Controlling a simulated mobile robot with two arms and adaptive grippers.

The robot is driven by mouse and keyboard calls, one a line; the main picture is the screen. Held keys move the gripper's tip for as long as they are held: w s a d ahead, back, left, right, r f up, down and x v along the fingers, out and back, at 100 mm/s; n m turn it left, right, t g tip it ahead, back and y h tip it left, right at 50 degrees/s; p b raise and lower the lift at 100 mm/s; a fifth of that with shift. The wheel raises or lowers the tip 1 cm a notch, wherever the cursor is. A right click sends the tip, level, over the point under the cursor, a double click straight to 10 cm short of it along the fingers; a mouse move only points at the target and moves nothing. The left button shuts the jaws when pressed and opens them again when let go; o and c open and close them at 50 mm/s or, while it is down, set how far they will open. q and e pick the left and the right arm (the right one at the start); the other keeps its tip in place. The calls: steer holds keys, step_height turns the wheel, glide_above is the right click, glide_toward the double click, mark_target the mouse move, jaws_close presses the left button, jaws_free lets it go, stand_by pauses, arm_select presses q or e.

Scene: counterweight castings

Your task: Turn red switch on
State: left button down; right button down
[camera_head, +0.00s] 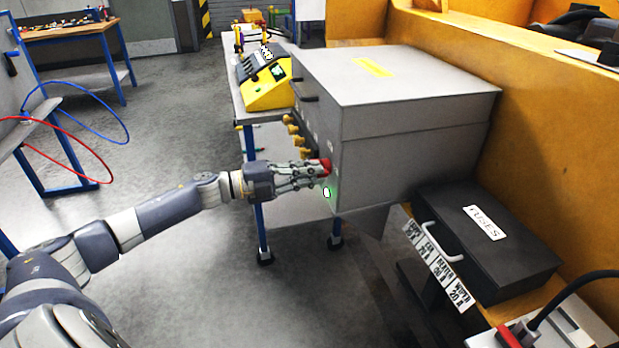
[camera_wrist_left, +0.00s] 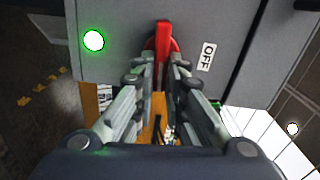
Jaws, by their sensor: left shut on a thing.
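The red switch (camera_head: 325,167) is on the front face of a grey metal box (camera_head: 400,90) in the head view. It also shows in the left wrist view (camera_wrist_left: 163,38), as a red handle on a round red base beside a white "OFF" label (camera_wrist_left: 207,57). My left gripper (camera_head: 318,170) is shut on the red switch, with its fingers on both sides of the handle. A green light (camera_head: 327,192) glows on the box near the switch. My right gripper is not in view.
Several brass-coloured knobs (camera_head: 296,133) line the box's front beyond the gripper. A black "FUSES" box (camera_head: 490,245) stands at the right. A yellow device (camera_head: 267,85) sits on a bench behind. The floor (camera_head: 180,120) at left is mostly clear.

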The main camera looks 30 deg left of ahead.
arm_select(q)
steer(key=shift+f+m+b, duration=0.15)
steer(key=shift+m+b, duration=0.2)
steer(key=shift+m, duration=0.35)
steer(key=c, duration=1.6)
jaws_free()
steer(key=shift+c, duration=0.2)
steer(key=v, duration=1.2)
